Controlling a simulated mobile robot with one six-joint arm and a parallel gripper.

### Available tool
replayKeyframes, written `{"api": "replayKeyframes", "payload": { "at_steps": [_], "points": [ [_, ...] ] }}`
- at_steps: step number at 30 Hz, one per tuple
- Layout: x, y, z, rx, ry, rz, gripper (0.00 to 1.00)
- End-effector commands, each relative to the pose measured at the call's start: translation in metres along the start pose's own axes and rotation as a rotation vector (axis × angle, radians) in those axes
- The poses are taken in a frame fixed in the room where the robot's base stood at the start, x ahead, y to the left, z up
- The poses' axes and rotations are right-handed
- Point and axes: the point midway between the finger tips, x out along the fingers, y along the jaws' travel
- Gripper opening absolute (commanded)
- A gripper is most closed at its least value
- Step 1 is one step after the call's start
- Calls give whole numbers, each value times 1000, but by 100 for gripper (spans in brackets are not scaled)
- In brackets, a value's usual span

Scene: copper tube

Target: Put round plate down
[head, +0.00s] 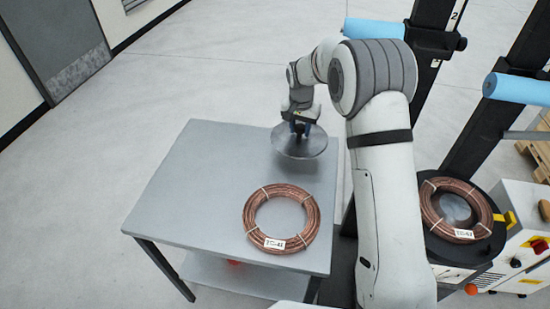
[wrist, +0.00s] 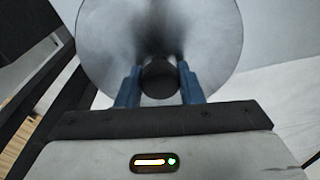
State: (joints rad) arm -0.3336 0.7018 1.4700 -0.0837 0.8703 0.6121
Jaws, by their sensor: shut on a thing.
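A round grey plate (head: 300,147) is at the far right part of the grey table (head: 185,190) in the head view. In the wrist view the plate (wrist: 205,50) fills the upper middle, with a dark round knob (wrist: 159,78) at its centre. My gripper (head: 300,127) is above the plate, its blue fingers (wrist: 158,85) shut on the knob, one on each side. The plate looks level in the head view. I cannot tell whether its underside touches the table top.
A copper tube coil (head: 308,215) with a white label lies on the table's near right part. Another coil (head: 427,200) sits on a black round holder of the machine at right. The table's left half is clear. Dark posts with blue rollers (head: 517,88) stand at right.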

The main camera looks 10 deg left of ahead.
Motion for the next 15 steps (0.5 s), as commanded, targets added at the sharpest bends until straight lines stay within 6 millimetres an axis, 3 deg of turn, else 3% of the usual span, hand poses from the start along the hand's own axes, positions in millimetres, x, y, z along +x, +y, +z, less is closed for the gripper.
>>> {"api": "replayKeyframes", "payload": {
  "at_steps": [3,15],
  "points": [
    [20,0,2,-1,-1,1,0],
    [62,1,7,0,0,0,0]
  ]
}}
